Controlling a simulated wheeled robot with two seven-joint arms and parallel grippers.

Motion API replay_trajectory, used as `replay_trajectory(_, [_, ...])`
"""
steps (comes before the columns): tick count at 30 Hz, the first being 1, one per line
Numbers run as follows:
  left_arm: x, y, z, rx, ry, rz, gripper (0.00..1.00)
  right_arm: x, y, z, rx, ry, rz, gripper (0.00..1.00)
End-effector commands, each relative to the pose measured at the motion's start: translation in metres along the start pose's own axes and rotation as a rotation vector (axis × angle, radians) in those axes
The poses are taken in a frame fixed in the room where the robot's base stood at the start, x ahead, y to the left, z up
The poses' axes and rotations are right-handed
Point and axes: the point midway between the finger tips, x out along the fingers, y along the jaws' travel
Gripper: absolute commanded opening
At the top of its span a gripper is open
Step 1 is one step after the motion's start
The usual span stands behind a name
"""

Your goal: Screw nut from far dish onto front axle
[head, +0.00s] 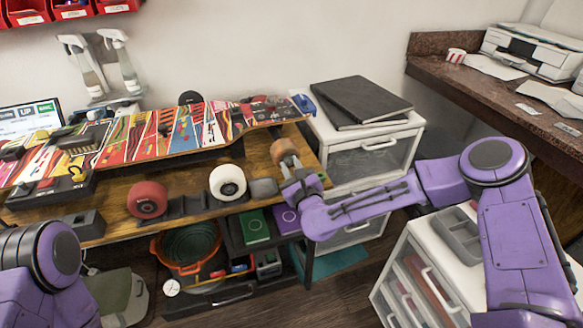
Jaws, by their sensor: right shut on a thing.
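A skateboard (180,128) with a colourful printed deck lies along the wooden workbench. An orange-tan wheel (285,152) is near its right end, at the bench's right edge. My right gripper (289,176) is just in front of and below this wheel. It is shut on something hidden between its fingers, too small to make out. I cannot tell whether it touches the wheel. The nut and the front axle's tip are not visible. A small dark grey piece (263,188), perhaps a dish, sits left of the gripper. Only my left arm's upper part shows; its gripper is out of view.
A white wheel (228,182) and a red wheel (147,200) stand at the bench's front edge. A dark block (85,223) is farther left. A white drawer unit (368,143) with black folders (360,98) stands right of the bench. An orange bucket (188,247) is below.

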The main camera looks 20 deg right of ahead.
Motion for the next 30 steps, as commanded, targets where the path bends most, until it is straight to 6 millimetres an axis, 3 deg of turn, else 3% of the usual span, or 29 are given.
replay_trajectory(8, [0.0,0.0,0.0,0.0,0.0,0.0,0.43,0.0,0.0003,0.0004,0.031,-0.001,0.001,0.0])
replay_trajectory(15, [-0.0001,0.0,0.0,0.0,0.0,0.0,0.43,0.0003,-0.0003,-0.0003,0.455,0.0,-0.004,0.0])
replay_trajectory(16, [-0.0001,-0.0001,-0.0001,0.0,0.0,0.0,0.43,0.0004,-0.0002,0.0003,0.474,-0.001,-0.004,0.29])
replay_trajectory(18, [-0.0001,0.0,0.0,0.0,0.0,0.0,0.43,0.0005,-0.0001,0.0008,0.465,-0.002,-0.003,0.52])
replay_trajectory(19, [-0.0001,0.0,0.0,0.0,0.0,0.0,0.43,0.0005,-0.0002,0.0007,0.464,-0.002,-0.003,0.56])
replay_trajectory(25, [0.0,0.0,0.0,0.0,0.0,0.0,0.43,0.0003,-0.0006,0.0001,0.461,-0.001,-0.005,0.56])
replay_trajectory(26, [0.0,0.0,0.0,0.0,0.0,0.0,0.43,0.0003,-0.0007,0.0,0.461,0.0,-0.005,0.46])
replay_trajectory(30, [0.0,0.0,0.0001,0.0,0.0,0.0,0.43,0.0003,-0.0008,-0.0002,0.46,0.0,-0.005,0.44])
